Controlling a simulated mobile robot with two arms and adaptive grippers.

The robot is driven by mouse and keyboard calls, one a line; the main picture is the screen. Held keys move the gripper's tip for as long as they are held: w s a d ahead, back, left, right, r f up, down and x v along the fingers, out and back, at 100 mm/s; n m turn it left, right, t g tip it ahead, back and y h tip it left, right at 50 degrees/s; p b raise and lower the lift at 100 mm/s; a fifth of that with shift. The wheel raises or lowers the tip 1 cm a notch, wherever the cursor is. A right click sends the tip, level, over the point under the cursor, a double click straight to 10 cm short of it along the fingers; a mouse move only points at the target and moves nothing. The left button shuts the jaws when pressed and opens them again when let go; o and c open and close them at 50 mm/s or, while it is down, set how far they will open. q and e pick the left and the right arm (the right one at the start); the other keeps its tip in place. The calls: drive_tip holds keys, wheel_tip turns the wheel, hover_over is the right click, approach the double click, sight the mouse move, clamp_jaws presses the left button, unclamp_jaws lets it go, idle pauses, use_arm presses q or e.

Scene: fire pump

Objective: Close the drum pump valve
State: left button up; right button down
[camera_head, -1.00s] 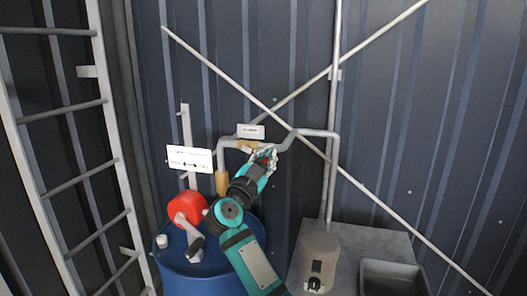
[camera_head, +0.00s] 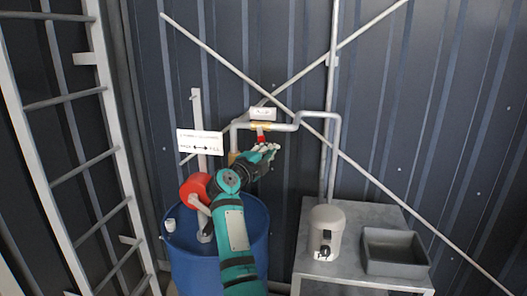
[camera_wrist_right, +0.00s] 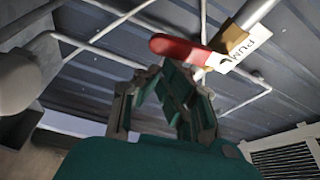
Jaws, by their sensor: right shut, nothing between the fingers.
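The pump valve has a brass body (camera_head: 260,125) on the grey pipe and a red lever (camera_head: 261,139) that shows just below it in the head view. In the right wrist view the red lever (camera_wrist_right: 182,50) points left from the brass body (camera_wrist_right: 231,38), beside a white tag reading "PUM" (camera_wrist_right: 245,48). My right gripper (camera_head: 273,149) is just below and right of the lever in the head view. In the wrist view its fingers (camera_wrist_right: 178,75) are shut and empty, close under the lever; contact cannot be told. My left gripper is not in view.
A blue drum (camera_head: 252,225) with a red hand pump (camera_head: 195,188) stands below my arm. A grey pump unit (camera_head: 326,232) and a basin (camera_head: 394,252) are on a table at right. A ladder (camera_head: 75,165) is at left. Diagonal braces cross the wall.

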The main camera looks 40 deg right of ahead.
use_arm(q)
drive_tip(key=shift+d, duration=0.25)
use_arm(e)
drive_tip(key=shift+w+a+f+m, duration=0.15)
drive_tip(key=shift+w+f+m, duration=0.15)
drive_tip(key=shift+w+f, duration=0.05)
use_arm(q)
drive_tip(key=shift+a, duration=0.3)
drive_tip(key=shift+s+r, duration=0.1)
